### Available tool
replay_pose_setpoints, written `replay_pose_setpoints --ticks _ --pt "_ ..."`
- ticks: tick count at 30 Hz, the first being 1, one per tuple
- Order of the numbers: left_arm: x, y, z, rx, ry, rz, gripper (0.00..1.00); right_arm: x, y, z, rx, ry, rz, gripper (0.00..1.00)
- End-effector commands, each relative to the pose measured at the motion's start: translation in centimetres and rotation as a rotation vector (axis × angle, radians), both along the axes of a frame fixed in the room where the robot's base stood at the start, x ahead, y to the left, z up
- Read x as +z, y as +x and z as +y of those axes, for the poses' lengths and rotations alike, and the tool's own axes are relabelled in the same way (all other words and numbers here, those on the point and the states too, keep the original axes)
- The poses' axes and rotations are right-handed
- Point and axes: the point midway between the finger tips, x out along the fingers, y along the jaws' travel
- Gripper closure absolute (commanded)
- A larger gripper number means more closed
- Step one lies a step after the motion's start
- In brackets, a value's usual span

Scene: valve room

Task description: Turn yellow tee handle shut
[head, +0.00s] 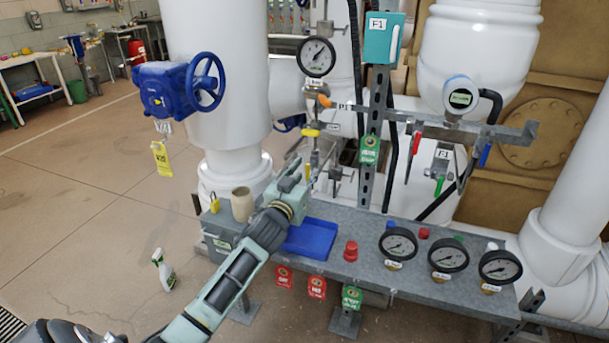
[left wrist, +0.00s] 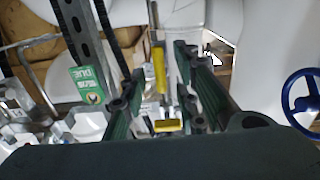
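A yellow tee handle (head: 310,132) sits crosswise on a thin upright stem below a round gauge. It also shows in the left wrist view (left wrist: 168,126), where the picture is upside down. A second, upright yellow piece (head: 307,172) is below it on the same pipework, and it shows in the left wrist view too (left wrist: 159,70). My left gripper (head: 293,170) is just left of and below the tee handle. In the left wrist view its fingers (left wrist: 160,100) are apart, with both yellow pieces seen between them; I see no contact. My right gripper is not in view.
A grey bench (head: 330,214) carries a blue tray (head: 309,238), a beige cup (head: 242,204), a red knob (head: 350,251) and several gauges. A blue handwheel (head: 206,81) is at left. A grey post (head: 373,140) stands right of the handle. Open floor lies at left.

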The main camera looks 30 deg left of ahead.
Motion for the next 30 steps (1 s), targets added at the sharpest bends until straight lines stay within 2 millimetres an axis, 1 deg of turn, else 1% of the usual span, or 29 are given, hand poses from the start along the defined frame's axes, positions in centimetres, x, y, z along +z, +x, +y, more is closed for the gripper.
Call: replay_pose_setpoints --ticks 2,3,12,23,30 --pt "-0.03 -0.02 0.00 0.000 0.000 0.001 0.72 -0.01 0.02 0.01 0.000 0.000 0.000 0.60" --pt "-0.03 -0.03 -0.01 0.000 0.000 0.001 0.73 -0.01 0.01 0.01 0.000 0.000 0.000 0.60" --pt "-0.06 -0.05 -0.01 0.000 0.000 0.001 1.00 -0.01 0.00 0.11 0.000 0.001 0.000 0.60" --pt "-0.06 -0.05 -0.03 0.000 0.006 0.004 1.00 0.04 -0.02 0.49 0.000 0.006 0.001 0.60" --pt "-0.01 -0.03 -0.07 0.000 0.079 0.021 1.00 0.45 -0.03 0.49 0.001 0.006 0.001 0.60"
